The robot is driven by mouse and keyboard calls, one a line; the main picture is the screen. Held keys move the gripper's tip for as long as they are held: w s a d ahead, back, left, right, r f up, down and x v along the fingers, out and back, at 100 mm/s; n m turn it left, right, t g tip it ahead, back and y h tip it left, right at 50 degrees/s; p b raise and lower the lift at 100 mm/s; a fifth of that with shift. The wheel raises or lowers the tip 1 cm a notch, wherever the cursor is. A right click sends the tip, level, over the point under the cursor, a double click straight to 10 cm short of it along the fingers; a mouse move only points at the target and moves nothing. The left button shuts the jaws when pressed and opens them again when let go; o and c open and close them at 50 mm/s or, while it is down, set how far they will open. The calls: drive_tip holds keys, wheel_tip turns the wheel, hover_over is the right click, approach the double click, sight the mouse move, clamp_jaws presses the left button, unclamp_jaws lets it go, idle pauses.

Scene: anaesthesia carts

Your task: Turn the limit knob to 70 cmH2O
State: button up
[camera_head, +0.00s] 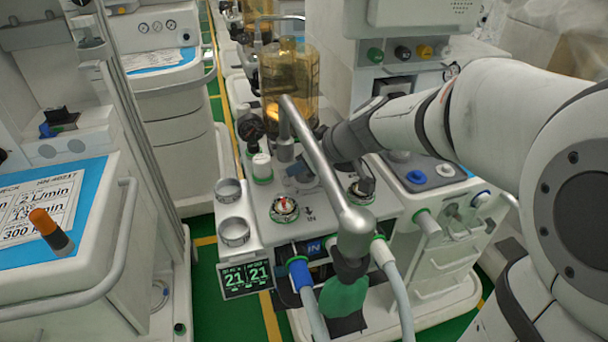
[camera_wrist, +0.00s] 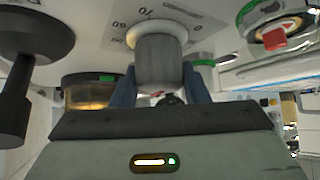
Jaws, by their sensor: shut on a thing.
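The limit knob (camera_wrist: 161,55) is a grey cylinder on a pale round base in the wrist view. My gripper (camera_wrist: 160,76) is shut on it, with one blue-grey finger on each side. Printed scale figures stand around the base on the panel (camera_wrist: 95,14); 60 and 70 are legible at the knob's upper left, and a 0 shows at its right. No pointer mark is visible on the knob, so I cannot tell its setting. In the head view my dark wrist reaches in from the right, and a metal tube partly covers the gripper area; the knob is not clear there.
The metal tube (camera_head: 325,165) slants across the cart top. An amber canister (camera_head: 302,82) stands behind. A dial with a red pointer (camera_head: 284,207) and two cup holders (camera_head: 233,231) are to the left. Hoses (camera_head: 392,280) hang in front.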

drive_tip(key=shift+m+t+h, duration=0.5)
drive_tip(key=shift+m+h, duration=0.1)
drive_tip(key=shift+m, duration=0.5)
drive_tip(key=o, duration=1)
